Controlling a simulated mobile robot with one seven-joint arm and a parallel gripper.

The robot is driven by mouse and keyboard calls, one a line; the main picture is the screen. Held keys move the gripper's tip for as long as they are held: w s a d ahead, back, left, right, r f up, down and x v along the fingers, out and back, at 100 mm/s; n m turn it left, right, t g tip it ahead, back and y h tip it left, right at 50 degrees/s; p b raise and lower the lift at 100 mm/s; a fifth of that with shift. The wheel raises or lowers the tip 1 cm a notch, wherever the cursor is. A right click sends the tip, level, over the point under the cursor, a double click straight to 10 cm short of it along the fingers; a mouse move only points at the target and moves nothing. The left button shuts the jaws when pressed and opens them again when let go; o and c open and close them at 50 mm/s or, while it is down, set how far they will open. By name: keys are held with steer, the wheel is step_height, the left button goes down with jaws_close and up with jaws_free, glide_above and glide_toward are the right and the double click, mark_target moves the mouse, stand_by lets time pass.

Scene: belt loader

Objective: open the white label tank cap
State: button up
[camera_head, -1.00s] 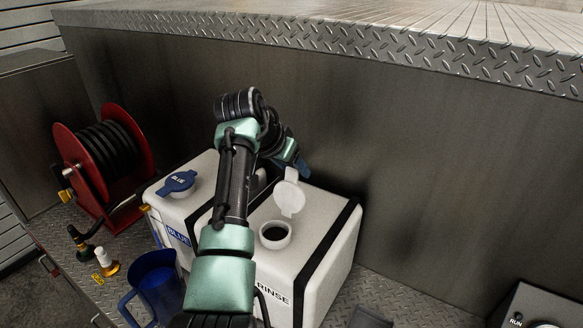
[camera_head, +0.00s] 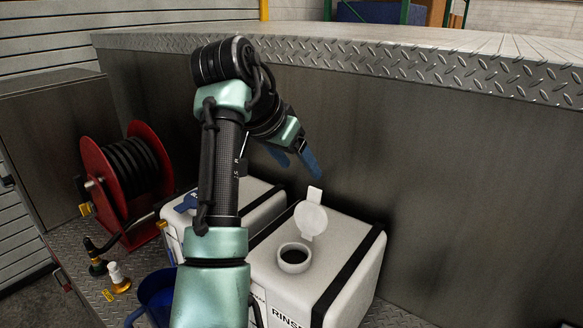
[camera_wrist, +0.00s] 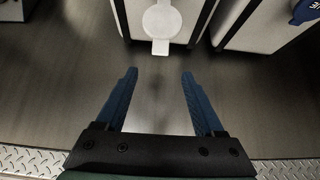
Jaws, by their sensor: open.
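The white tank (camera_head: 327,262), marked RINSE, stands right of centre in the head view. Its white cap (camera_head: 311,215) is hinged up and stands open behind the round filler neck (camera_head: 293,258), whose dark opening shows. The same cap (camera_wrist: 161,22) shows at the top middle of the wrist view. My gripper (camera_head: 296,169) is above and behind the cap, apart from it. Its two blue fingers (camera_wrist: 158,76) are spread with nothing between them.
A second white tank with a blue cap (camera_head: 186,203) stands to the left, partly hidden by my arm. A red hose reel (camera_head: 97,172), a blue jug (camera_head: 152,297) and a white-topped fitting (camera_head: 117,275) are farther left. A metal wall (camera_head: 440,170) rises behind the tanks.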

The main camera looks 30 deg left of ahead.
steer(key=shift+v, duration=1.3)
steer(key=w+d+r+t+y+b, duration=0.1)
steer(key=w+d+r+t, duration=0.3)
steer(key=d, duration=0.4)
steer(key=w+d+r+t+y+b, duration=0.1)
steer(key=d+r+t+b, duration=0.1)
steer(key=d+r+t, duration=0.5)
steer(key=s+d+r+t, duration=0.3)
steer(key=s+d, duration=0.1)
steer(key=s, duration=0.3)
steer(key=s+d+r+t+h, duration=0.1)
steer(key=s+d+r+t, duration=0.2)
steer(key=s+d, duration=0.2)
steer(key=s+d+r+t+b, duration=0.1)
steer(key=s+d+r+t, duration=0.1)
steer(key=s+d, duration=0.3)
steer(key=s+r, duration=0.1)
steer(key=s, duration=0.2)
steer(key=shift+s+r+t+h, duration=0.3)
steer(key=shift+t+h, duration=0.1)
